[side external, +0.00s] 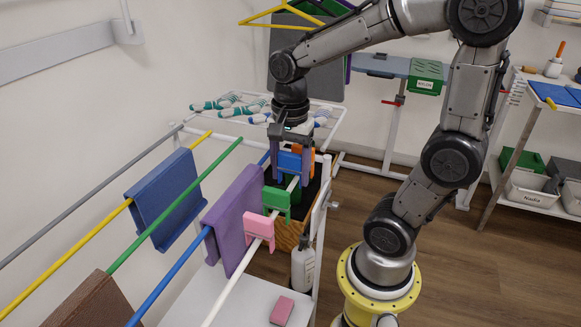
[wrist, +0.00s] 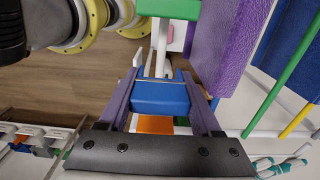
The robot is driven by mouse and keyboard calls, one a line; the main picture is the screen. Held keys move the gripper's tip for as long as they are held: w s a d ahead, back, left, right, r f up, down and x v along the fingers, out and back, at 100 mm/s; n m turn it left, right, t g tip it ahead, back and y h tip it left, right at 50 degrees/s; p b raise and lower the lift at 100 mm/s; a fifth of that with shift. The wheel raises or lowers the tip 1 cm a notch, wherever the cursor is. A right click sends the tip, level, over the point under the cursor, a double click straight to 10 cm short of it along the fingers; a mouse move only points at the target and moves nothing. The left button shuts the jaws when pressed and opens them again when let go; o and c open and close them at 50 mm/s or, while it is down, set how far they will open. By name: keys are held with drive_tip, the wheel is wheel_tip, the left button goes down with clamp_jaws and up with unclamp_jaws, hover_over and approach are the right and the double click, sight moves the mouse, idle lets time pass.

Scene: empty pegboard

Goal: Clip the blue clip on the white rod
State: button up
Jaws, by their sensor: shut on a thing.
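The blue clip (side external: 290,162) is between the two fingers of my gripper (side external: 291,178), which is shut on it. In the wrist view the blue clip (wrist: 160,97) spans the gap between the purple-grey fingers (wrist: 160,82). The white rod (side external: 232,278) runs from the lower front toward the back right, passing under my gripper; it also shows in the wrist view (wrist: 162,48). The blue clip is at the rod's far part, just behind the green clip. The fingers hide its lower part, so I cannot tell whether it is seated on the rod.
A green clip (side external: 277,204) and a pink clip (side external: 258,226) sit on the white rod nearer the front. A purple cloth (side external: 234,222) hangs on the blue rod to the left. An orange object (side external: 309,152) is close behind my gripper. A pink block (side external: 282,310) lies below.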

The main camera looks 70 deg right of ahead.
sight(291, 154)
drive_tip(key=shift+f, duration=1.35)
drive_tip(key=o, duration=1.6)
drive_tip(key=shift+c, duration=0.2)
wheel_tip(291, 154, up, 14)
drive_tip(key=shift+f, duration=0.1)
drive_tip(key=shift+f, duration=0.1)
wheel_tip(291, 154, down, 14)
drive_tip(key=shift+r, duration=0.3)
